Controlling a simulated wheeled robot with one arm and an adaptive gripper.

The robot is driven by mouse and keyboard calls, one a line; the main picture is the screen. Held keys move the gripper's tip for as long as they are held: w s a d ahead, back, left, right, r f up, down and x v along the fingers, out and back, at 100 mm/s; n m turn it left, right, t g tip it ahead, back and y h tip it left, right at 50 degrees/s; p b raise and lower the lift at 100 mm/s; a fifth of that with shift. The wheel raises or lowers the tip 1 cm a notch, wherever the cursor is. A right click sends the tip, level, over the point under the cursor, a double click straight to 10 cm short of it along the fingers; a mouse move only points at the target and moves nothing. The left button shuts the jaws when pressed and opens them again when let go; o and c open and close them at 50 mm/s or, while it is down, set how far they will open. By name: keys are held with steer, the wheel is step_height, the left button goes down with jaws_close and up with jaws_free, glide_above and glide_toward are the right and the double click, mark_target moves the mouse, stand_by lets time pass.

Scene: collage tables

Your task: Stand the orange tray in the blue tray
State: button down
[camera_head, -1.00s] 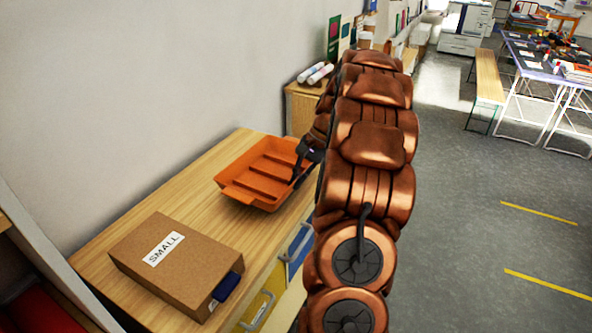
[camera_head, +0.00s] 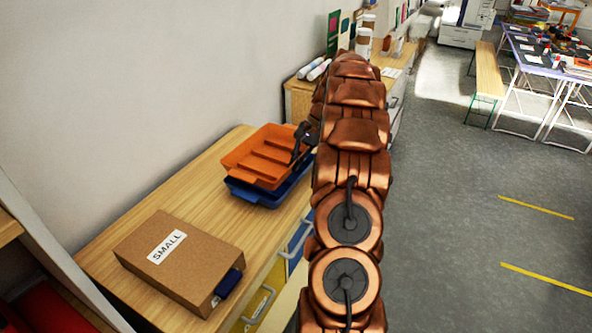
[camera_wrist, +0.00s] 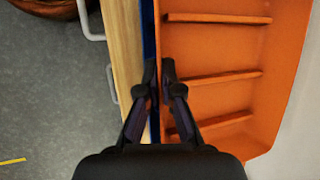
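The orange tray (camera_head: 262,165), with raised ridges across its floor, is over the blue tray (camera_head: 262,199) on the wooden cabinet top. The blue tray shows as a strip along the orange tray's front and right sides; its inside is hidden. I cannot tell whether the trays touch. My gripper (camera_head: 295,157) is at the orange tray's right side. In the wrist view, the gripper fingers (camera_wrist: 159,70) are close together, one on each side of the orange tray's (camera_wrist: 215,55) side wall. A blue edge (camera_wrist: 149,30) shows just beside that wall.
A brown cardboard box (camera_head: 180,262) labelled SMALL lies at the near end of the cabinet top (camera_head: 200,192). White rolls (camera_head: 314,70) and cups (camera_head: 364,42) stand on a farther cabinet. A wall borders the left; open floor (camera_head: 450,200) lies right.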

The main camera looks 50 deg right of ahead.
mark_target(296, 180)
steer(key=shift+f+p, duration=0.85)
steer(key=shift+f, duration=0.85)
steer(key=shift+w, duration=0.1)
steer(key=shift+f+b, duration=0.35)
steer(key=shift+f, duration=0.2)
steer(key=shift+f, duration=0.15)
steer(key=c, duration=1.4)
jaws_free()
steer(key=shift+a+f, duration=0.1)
steer(key=shift+f, duration=0.05)
steer(key=shift+o, duration=0.4)
steer(key=shift+f, duration=0.1)
steer(key=shift+r, duration=0.35)
